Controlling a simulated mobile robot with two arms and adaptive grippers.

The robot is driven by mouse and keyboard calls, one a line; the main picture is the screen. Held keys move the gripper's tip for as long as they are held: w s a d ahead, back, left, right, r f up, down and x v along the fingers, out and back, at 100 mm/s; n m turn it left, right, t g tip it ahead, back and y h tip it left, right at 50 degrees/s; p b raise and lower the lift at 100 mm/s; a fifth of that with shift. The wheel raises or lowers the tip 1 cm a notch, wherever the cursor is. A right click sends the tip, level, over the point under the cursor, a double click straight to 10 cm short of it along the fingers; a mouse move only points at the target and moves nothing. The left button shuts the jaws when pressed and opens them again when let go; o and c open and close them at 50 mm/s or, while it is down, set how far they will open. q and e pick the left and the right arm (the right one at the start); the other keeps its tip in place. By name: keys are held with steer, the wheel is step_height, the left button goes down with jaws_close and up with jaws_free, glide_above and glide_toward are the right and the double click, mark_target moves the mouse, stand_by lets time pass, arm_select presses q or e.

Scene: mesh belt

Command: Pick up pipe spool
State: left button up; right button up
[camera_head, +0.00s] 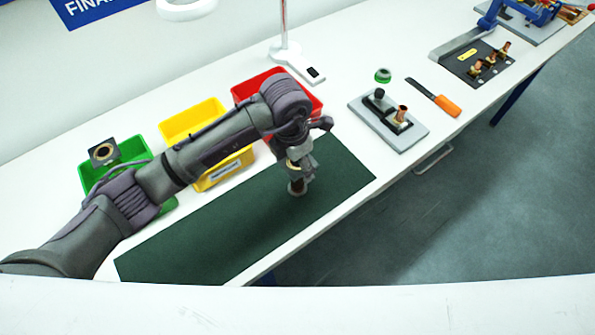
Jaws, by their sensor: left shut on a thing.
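My left arm reaches in from the left over the dark green mat (240,225). My left gripper (298,170) points down above the right half of the mat and is shut on the pipe spool (297,188). Only a small coppery-brown lower end of the spool shows below the fingers; the gripper hides the rest. I cannot tell whether the spool touches the mat or hangs just above it. My right gripper is not in view.
Green (92,178), yellow (197,117) and red (314,96) bins stand behind the mat, partly behind my arm. A grey fixture plate (408,137), an orange-handled tool (446,105) and a dark mat with brass fittings (454,66) lie to the right. The front mat is otherwise clear.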

arm_select(q)
steer(key=shift+w+r, duration=0.1)
steer(key=shift+r, duration=0.05)
steer(key=shift+r+b, duration=0.5)
step_height(320, 180, up, 2)
steer(key=shift+r+b, duration=0.2)
steer(key=shift+b, duration=0.6)
steer(key=s+d+r+b, duration=0.4)
steer(key=s+d+r, duration=0.3)
steer(key=d, duration=0.2)
steer(key=shift+s+r, duration=0.2)
steer(key=shift+s, duration=0.1)
steer(key=shift+w, duration=0.1)
